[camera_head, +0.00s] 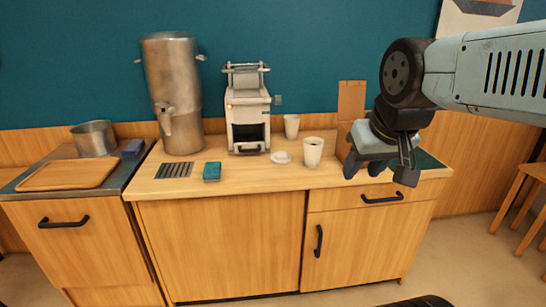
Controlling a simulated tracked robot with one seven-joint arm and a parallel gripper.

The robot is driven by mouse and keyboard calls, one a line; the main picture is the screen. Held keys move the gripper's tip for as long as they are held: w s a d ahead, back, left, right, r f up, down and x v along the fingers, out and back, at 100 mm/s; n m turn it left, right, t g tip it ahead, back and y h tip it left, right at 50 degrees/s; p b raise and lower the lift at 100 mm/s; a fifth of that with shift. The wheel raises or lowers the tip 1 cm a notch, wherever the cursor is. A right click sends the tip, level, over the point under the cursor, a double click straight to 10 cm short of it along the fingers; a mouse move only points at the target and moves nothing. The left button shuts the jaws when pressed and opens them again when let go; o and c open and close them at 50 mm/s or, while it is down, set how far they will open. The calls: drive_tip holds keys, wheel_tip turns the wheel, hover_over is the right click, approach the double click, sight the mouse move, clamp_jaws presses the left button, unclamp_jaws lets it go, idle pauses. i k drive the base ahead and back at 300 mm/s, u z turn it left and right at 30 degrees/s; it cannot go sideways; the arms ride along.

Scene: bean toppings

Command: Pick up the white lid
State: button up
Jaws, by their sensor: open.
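The white lid (281,157) lies flat on the wooden counter. It sits just left of a white cup (313,153) and in front of a second white cup (292,126). My gripper (379,174) hangs at the right, above the right part of the counter, to the right of the lid and the cups. It is open, and I see nothing between its fingers. Nothing covers the lid in this view.
A grey machine (247,112) and a tall metal urn (174,95) stand behind and left of the lid. A teal sponge-like block (212,171) and a dark grate (174,170) lie left. A brown board (351,101) stands behind my gripper. The counter's front strip is clear.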

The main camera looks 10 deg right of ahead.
sight(281, 157)
drive_tip(key=u, duration=0.25)
drive_tip(key=i, duration=1.2)
drive_tip(key=z, duration=0.3)
